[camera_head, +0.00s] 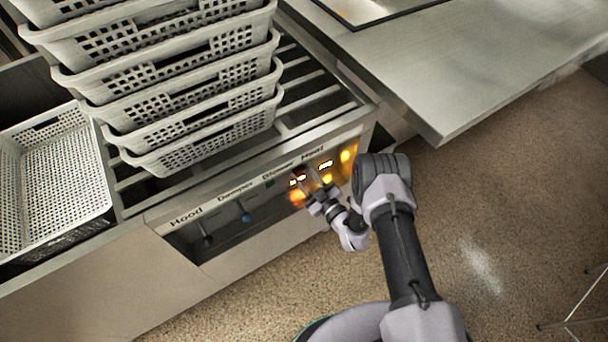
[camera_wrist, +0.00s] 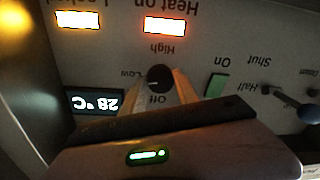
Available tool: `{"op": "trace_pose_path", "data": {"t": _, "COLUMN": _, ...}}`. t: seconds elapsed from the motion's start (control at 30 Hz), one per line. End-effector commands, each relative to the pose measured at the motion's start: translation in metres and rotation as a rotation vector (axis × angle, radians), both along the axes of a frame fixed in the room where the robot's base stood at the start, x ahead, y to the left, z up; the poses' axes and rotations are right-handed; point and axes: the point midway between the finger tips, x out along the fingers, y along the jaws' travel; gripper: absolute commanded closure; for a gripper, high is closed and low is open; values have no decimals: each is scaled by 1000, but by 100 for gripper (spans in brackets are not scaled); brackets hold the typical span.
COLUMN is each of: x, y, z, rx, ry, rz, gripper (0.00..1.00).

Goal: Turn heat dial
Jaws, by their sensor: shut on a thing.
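The heat dial (camera_wrist: 158,78) is a small black round knob on the control panel (camera_wrist: 240,40), with Off, Low and High printed around it. A short pale mark on its face seems to lie toward Low. The wrist view is upside down. My gripper (camera_wrist: 160,85) is shut on the dial, one light finger on each side. In the head view my gripper (camera_head: 314,198) reaches the panel below the Heat label and hides the dial. A lit Heat on lamp (camera_wrist: 172,25) and a display (camera_wrist: 93,102) reading 28 °C are by the dial.
A green On switch (camera_wrist: 215,85) and a damper lever (camera_wrist: 292,103) are beside the dial. Stacked perforated baskets (camera_head: 185,105) stand on the slatted top, with another basket (camera_head: 92,165) at the left. A metal table (camera_head: 470,70) juts out at the upper right.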

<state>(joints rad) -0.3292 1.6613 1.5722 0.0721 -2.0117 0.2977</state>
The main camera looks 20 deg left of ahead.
Motion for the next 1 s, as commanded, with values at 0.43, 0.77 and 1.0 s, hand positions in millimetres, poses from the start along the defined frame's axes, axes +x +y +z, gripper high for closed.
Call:
{"op": "trace_pose_path", "data": {"t": 0.43, "x": 0, "y": -1, "z": 2, "rx": -262, "ry": -303, "rz": 0, "gripper": 100}}
{"op": "trace_pose_path", "data": {"t": 0.77, "x": 0, "y": -1, "z": 2, "rx": -465, "ry": -540, "rz": -1, "gripper": 100}}
{"op": "trace_pose_path", "data": {"t": 1.0, "x": 0, "y": -1, "z": 3, "rx": -613, "ry": -714, "rz": -1, "gripper": 100}}
